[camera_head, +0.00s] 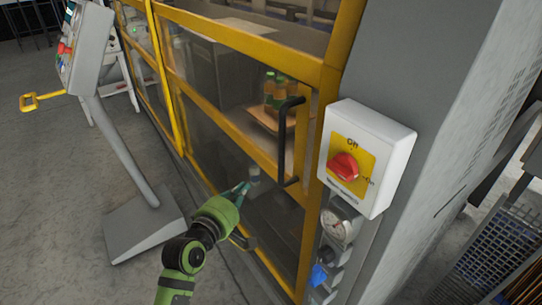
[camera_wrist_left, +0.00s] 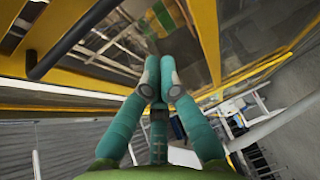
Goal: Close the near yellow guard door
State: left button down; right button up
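The near yellow guard door (camera_head: 235,40) has a yellow frame with clear panes and fills the middle of the head view. Its black bar handle (camera_head: 284,145) is near the right side, beside the yellow post. I cannot tell whether the door is fully flush with the post. My left gripper (camera_head: 243,188) is in front of the lower pane, left of and below the handle, apart from it. In the left wrist view its two teal fingers (camera_wrist_left: 160,72) come together at the tips with nothing visible between them. The black handle (camera_wrist_left: 75,40) shows there at upper left. My right gripper is out of view.
A white switch box with a red knob (camera_head: 368,158) is on the grey cabinet right of the door, above a gauge (camera_head: 336,225). A grey control pedestal (camera_head: 130,150) stands at left. Bottles (camera_head: 275,90) stand inside behind the pane. Open floor lies at lower left.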

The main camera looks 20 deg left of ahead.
pick_arm(q)
notch_tip(320, 180, up, 6)
jog(key=t, duration=0.1)
jog(key=w+d+n+p, duration=0.1)
jog(key=w+d+p, duration=0.3)
jog(key=w, duration=0.3)
jog(key=shift+d+r+p, duration=0.2)
jog(key=shift+d+p, duration=0.1)
jog(key=shift+p, duration=0.05)
jog(key=shift+w+f, duration=0.1)
